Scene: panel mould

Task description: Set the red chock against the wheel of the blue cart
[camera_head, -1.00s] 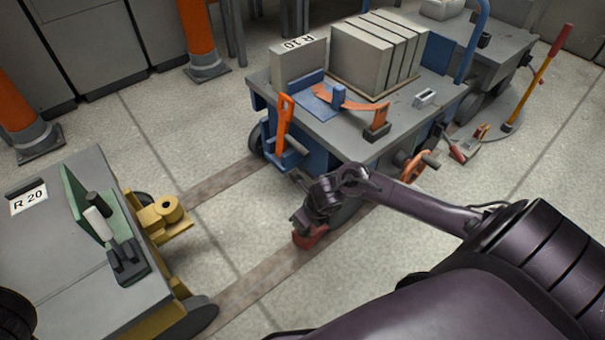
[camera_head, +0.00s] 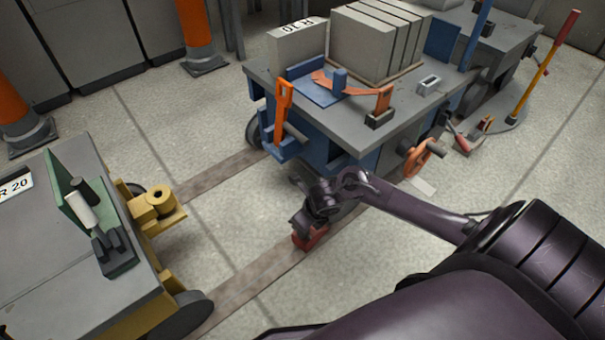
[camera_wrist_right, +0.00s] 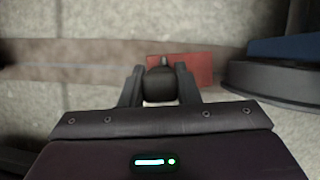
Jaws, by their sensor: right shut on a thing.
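The red chock (camera_head: 309,237) is low over or on the brown floor strip, by the near end of the blue cart (camera_head: 335,135). My right gripper (camera_head: 307,222) is above it, shut on its dark knob. In the right wrist view, the gripper (camera_wrist_right: 160,72) has a finger on each side of this knob, with the red chock (camera_wrist_right: 195,67) just beyond. A dark rounded part (camera_wrist_right: 280,82), probably the cart's wheel, is to the right, with a narrow gap between. In the head view my arm mostly hides the near wheel. My left gripper is out of view.
A grey and yellow cart (camera_head: 85,250) with a yellow coupling (camera_head: 155,205) stands at the left. The blue cart carries grey blocks (camera_head: 375,45) and an orange hand lever (camera_head: 284,110). An orange handwheel (camera_head: 420,157) sticks out at its right. Floor between the carts is clear.

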